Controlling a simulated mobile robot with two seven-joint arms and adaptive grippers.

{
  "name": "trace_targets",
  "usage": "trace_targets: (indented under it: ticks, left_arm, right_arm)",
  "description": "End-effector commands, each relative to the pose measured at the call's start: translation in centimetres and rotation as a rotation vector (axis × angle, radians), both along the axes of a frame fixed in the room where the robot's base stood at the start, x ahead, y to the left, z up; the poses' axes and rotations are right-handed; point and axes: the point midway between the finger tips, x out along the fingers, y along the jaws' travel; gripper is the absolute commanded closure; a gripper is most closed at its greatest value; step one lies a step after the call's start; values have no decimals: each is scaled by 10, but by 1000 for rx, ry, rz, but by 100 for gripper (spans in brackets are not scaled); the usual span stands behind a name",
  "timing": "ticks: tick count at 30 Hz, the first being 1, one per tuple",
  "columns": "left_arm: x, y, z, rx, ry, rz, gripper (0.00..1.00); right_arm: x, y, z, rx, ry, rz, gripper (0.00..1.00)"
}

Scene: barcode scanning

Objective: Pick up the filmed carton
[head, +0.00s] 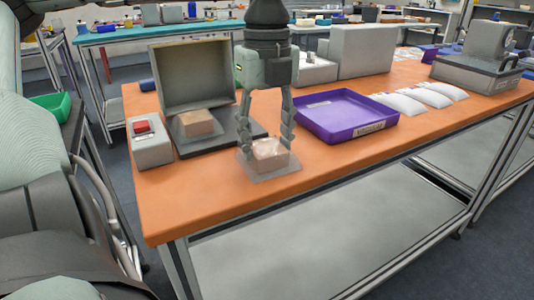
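A small tan carton with a shiny, glossy top (268,150) sits on a grey square sheet (272,170) near the front edge of the orange table. A second tan carton (198,122) sits on a grey square in front of an open grey box. My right gripper is not in view.
The open grey box (190,75) stands behind the second carton. A grey unit with a red button (142,127) is left of it. A purple tray (345,114) lies to the right, with white pouches (400,103) beyond. The orange table front (215,205) is clear.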

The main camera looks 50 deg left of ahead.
Motion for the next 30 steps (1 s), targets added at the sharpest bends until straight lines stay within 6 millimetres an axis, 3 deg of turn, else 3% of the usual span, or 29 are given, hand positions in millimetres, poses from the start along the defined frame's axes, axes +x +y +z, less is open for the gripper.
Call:
trace_targets:
  ticks: [6, 14, 19, 25, 30]
  left_arm:
    - [0, 0, 0, 1, 0, 0, 82]
    - [0, 0, 2, 1, 0, 0, 82]
    - [1, 1, 14, 3, -2, 0, 82]
    - [1, 1, 52, 6, -6, 2, 82]
    - [1, 1, 110, 6, -7, 3, 82]
  right_arm:
    - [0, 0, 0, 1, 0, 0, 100]
    - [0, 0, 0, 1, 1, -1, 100]
    - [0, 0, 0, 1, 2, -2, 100]
    - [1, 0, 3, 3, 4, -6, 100]
    - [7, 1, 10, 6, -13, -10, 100]
